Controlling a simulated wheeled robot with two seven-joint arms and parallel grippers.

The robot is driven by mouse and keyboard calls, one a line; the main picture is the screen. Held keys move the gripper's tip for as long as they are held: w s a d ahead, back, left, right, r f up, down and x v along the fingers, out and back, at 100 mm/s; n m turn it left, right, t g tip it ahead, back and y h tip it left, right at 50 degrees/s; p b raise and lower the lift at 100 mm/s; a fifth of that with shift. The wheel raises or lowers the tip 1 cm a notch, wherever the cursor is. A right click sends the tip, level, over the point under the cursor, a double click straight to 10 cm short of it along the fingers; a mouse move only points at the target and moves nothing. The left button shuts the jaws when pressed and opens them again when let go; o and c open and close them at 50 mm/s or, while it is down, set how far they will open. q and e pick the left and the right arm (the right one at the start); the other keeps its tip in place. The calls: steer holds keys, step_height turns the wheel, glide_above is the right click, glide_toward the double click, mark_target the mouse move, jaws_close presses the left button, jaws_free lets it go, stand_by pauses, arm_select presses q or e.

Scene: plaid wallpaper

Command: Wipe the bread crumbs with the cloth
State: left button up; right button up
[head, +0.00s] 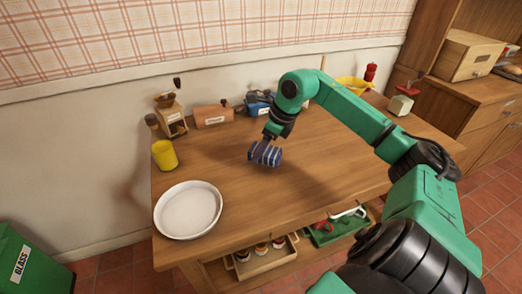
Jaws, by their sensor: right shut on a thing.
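A blue-and-white striped cloth (265,154) is at the middle of the wooden table (315,185). My right gripper (269,141) reaches down from above and is shut on the cloth. I cannot tell whether the cloth touches the tabletop or hangs just above it. No bread crumbs can be made out on the table; they may be too small to see or hidden behind my arm. My left gripper is not in view.
A white round dish (188,209) stands at the front left, a yellow cup (164,154) behind it. A coffee grinder (170,117), an orange box (213,115) and a blue item (259,103) line the back. A yellow bowl (352,86) is at back right.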

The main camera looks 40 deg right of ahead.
steer(key=shift+r, duration=0.6)
steer(key=shift+w+r+p, duration=0.1)
steer(key=shift+r+p, duration=0.55)
steer(key=shift+p, duration=0.1)
steer(key=shift+r+p, duration=0.65)
steer(key=shift+r, duration=0.4)
